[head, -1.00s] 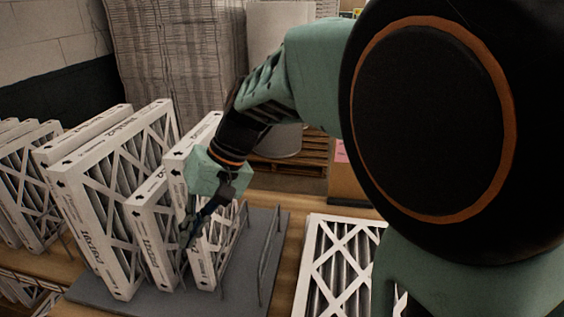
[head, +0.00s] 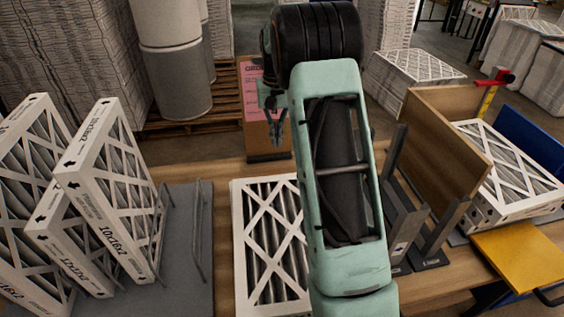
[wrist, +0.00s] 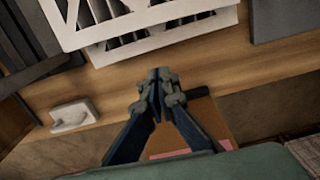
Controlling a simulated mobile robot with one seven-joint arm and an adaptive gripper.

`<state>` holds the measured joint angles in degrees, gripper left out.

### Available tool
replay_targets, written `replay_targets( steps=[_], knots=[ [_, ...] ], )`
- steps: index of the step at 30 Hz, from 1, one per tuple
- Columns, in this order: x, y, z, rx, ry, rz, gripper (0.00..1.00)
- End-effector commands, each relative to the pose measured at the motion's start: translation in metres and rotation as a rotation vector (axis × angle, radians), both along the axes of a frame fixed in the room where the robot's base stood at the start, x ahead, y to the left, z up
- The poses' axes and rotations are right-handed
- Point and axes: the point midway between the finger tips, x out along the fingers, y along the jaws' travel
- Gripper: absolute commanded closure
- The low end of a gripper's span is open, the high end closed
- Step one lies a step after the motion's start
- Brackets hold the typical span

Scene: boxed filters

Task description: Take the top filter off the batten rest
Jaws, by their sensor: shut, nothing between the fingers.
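A white-framed filter (head: 270,245) with a lattice face lies flat on the wooden table in the middle of the head view, partly hidden by my arm. In the wrist view its white frame (wrist: 150,32) shows along the top edge, with what looks like more than one layer. The batten rest under it cannot be made out. My gripper (head: 276,135) hangs beyond the filter's far edge, in front of a pink-labelled carton. In the wrist view my gripper (wrist: 160,78) has its fingertips together, empty and apart from the filter.
Upright filters (head: 110,190) stand in a grey rack (head: 190,235) at left. A brown board (head: 440,145) in dark brackets stands at right. Beyond it, another filter (head: 510,180) lies near a yellow panel (head: 525,258). The carton (head: 265,105) stands behind the table.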

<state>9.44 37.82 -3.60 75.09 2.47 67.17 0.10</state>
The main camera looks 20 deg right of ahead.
Motion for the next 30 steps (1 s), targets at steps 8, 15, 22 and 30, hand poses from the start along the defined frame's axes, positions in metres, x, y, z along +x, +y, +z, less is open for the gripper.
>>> replay_targets(
  steps=[8,15,22,30],
  knots=[
    [-0.001,-0.002,-0.038,-0.001,0.005,-0.003,1.00],
    [-0.001,-0.002,-0.091,0.000,0.005,-0.002,1.00],
    [-0.021,0.003,-0.098,-0.001,0.001,-0.002,1.00],
    [-0.037,0.007,-0.099,-0.001,-0.001,-0.002,1.00]
  ],
)
